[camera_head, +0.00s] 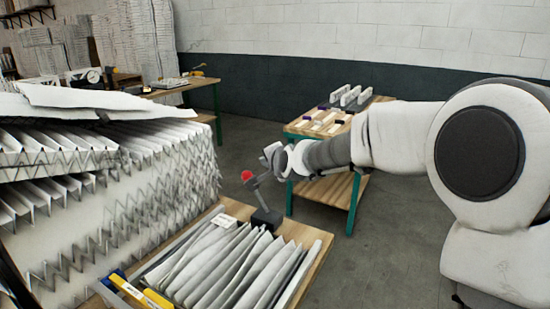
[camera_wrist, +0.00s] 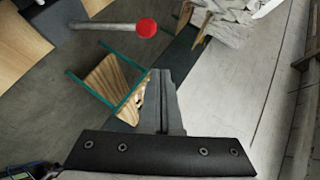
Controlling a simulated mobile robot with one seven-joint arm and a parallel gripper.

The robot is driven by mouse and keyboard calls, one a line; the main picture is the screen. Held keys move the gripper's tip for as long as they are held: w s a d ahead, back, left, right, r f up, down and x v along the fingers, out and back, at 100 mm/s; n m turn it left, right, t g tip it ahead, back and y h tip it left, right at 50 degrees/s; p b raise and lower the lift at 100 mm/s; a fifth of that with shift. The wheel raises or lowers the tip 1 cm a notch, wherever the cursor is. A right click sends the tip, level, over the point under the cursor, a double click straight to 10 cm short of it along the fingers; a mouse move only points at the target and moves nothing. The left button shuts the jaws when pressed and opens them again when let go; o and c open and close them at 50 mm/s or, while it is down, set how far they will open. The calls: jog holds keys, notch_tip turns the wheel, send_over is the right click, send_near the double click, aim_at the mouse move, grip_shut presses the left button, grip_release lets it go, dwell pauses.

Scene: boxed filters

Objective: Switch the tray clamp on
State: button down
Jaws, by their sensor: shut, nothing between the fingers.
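The tray clamp's lever has a red knob (camera_head: 247,176) on a grey rod that rises from a dark base (camera_head: 266,217) at the back edge of the tray bench. The lever leans up and to the left in the head view. In the wrist view the red knob (camera_wrist: 146,27) and its rod lie across the top, apart from my fingers. My gripper (camera_head: 267,158) is close beside the knob, to its upper right. In the wrist view my gripper (camera_wrist: 161,73) has its fingers together with nothing between them. Whether it touches the lever is unclear in the head view.
White pleated filters (camera_head: 225,262) fill the tray in front of the lever. Large stacked pleated sheets (camera_head: 120,190) stand at the left. A green-legged table (camera_head: 300,131) with small parts stands behind my arm. Yellow pieces (camera_head: 155,299) lie at the tray's front left. Floor at right is clear.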

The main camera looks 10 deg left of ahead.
jog(key=r+v, duration=0.1)
jog(key=v, duration=0.5)
jog(key=shift+s+a, duration=0.15)
jog(key=shift+a, duration=0.05)
jog(key=shift+r, duration=0.15)
